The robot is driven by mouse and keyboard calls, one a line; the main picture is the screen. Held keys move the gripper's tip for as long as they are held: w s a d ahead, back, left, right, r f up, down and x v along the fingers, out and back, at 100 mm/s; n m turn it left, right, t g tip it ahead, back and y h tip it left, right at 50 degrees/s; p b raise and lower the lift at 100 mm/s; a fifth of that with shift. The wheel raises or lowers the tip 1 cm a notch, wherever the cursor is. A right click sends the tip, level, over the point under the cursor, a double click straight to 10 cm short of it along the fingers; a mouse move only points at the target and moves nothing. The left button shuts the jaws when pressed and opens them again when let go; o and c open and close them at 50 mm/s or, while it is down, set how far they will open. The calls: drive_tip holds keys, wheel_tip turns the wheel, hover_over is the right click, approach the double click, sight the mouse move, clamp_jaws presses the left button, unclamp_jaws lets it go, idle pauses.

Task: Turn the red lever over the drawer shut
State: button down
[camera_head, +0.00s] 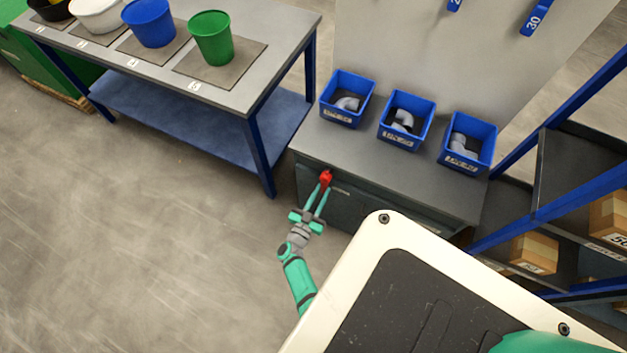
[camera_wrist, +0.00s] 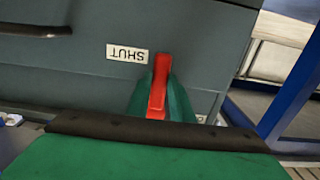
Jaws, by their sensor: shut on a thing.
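The red lever (camera_head: 326,177) is on the front of the grey drawer cabinet (camera_head: 405,190), near its left end. It also shows in the wrist view (camera_wrist: 158,86), standing roughly upright in the picture beside a white label reading SHUT (camera_wrist: 127,54), which appears upside down. My gripper (camera_head: 322,188) reaches the lever from the front, with its green fingers closed on the lever. In the wrist view the green fingertips (camera_wrist: 178,100) show around the lower part of the lever. A dark drawer handle (camera_wrist: 35,31) shows at the upper left of the wrist view.
Three blue bins with grey pipe fittings (camera_head: 403,122) stand on the cabinet top. A table (camera_head: 255,95) with several buckets is at the upper left; its blue leg stands close left of the cabinet. A blue-framed shelf (camera_head: 560,200) is at right. Floor at left is clear.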

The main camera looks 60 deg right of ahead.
drive_tip(key=shift+s, duration=0.1)
idle(0.3)
drive_tip(key=c, duration=1.6)
unclamp_jaws()
drive_tip(key=shift+o, duration=0.2)
drive_tip(key=s+a, duration=0.1)
drive_tip(key=a, duration=0.9)
drive_tip(key=shift+s+a, duration=0.3)
drive_tip(key=shift+a, duration=0.05)
drive_tip(key=s+a+r+n+t+y, duration=0.3)
drive_tip(key=a+r+n+t+y, duration=0.1)
drive_tip(key=a+r, duration=0.6)
drive_tip(key=s+a+r+n+t+y, duration=0.4)
drive_tip(key=a+r+n+y, duration=0.2)
drive_tip(key=a+r, duration=0.5)
drive_tip(key=s+a+r+n+t+y, duration=0.4)
drive_tip(key=a+r+n+y, duration=0.2)
drive_tip(key=a+r, duration=0.4)
drive_tip(key=shift+a+r+t+y, duration=0.25)
drive_tip(key=shift+r+t+y, duration=0.05)
drive_tip(key=shift+y, duration=0.6)
